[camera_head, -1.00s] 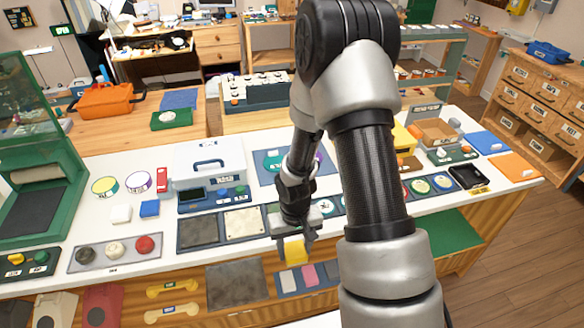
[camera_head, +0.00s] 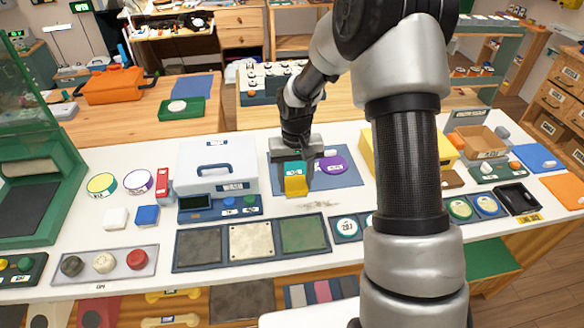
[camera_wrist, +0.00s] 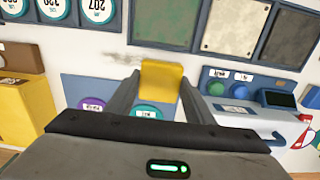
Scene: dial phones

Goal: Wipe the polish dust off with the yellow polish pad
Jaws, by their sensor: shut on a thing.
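The yellow polish pad (camera_head: 296,187) is held between the fingers of my gripper (camera_head: 296,165), hanging below them. In the wrist view the pad (camera_wrist: 161,80) sits between the two fingertips (camera_wrist: 160,92). In the head view the pad appears over the front edge of a blue mat (camera_head: 345,178); I cannot tell whether it touches. A faint grey-brown dust smear (camera_head: 318,204) lies on the white bench just right and in front of the pad. It also shows in the wrist view as a smudge (camera_wrist: 95,80) left of the pad.
The blue mat bears a teal disc and a purple disc (camera_head: 333,164). A white case (camera_head: 217,165) stands to the left. A panel with dark, cream and green plates (camera_head: 303,235) lies in front. A yellow box (camera_head: 378,155) stands right, partly behind my arm.

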